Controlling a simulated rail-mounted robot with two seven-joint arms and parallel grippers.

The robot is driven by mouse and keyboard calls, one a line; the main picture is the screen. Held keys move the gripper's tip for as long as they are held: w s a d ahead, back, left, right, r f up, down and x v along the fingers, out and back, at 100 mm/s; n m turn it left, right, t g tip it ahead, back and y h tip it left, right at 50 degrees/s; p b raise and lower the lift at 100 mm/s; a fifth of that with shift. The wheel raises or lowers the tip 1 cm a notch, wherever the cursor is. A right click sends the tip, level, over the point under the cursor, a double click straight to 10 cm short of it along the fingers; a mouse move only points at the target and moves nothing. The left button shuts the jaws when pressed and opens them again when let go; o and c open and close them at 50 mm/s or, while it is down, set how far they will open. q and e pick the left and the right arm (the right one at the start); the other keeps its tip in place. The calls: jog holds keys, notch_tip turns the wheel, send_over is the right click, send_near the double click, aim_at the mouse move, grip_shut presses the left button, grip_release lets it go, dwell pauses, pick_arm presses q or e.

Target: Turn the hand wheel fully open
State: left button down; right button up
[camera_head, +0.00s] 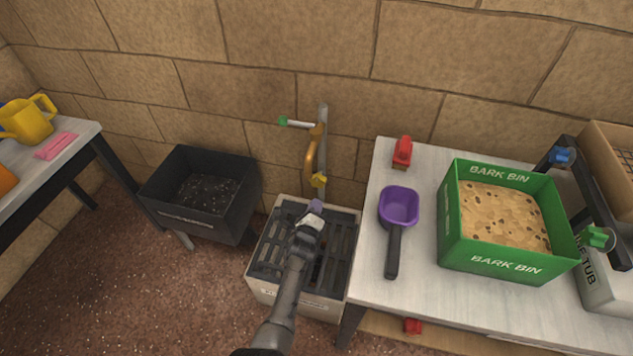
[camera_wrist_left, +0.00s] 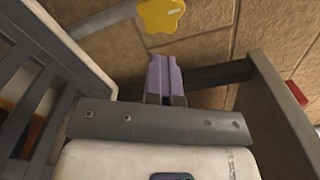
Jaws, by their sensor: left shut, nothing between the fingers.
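The hand wheel (camera_head: 319,180) is a small yellow star-shaped knob low on the brass tap pipe (camera_head: 310,155) by the stone wall. In the left wrist view the yellow wheel (camera_wrist_left: 160,15) shows at the top edge, partly cut off. My left gripper (camera_head: 315,207) has purple fingertips, which are shut and empty. It is just below and in front of the wheel, above the slatted grey basin. In the left wrist view the fingertips (camera_wrist_left: 165,75) point toward the wall, with a visible gap to the wheel. My right gripper is not in view.
The slatted basin (camera_head: 350,222) stands under the tap. A dark bin (camera_head: 165,195) is to its left. The white table (camera_head: 365,290) at right holds a purple scoop (camera_head: 399,208), a red item (camera_head: 402,152) and a green bark bin (camera_head: 508,263). A green-tipped lever (camera_head: 297,123) sits above the wheel.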

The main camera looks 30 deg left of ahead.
pick_arm(q)
jog(key=n, duration=0.3)
jog(key=n+p, duration=0.1)
jog(key=n, duration=0.4)
jog(key=shift+w+a+r+n, duration=0.1)
jog(key=shift+a+r+n, duration=0.05)
jog(key=shift+a+n, duration=0.15)
jog(key=c, duration=1.9)
grip_release()
jog(key=o, duration=1.6)
jog(key=shift+p, duration=0.35)
jog(key=p+v, duration=0.2)
jog(key=v, duration=0.2)
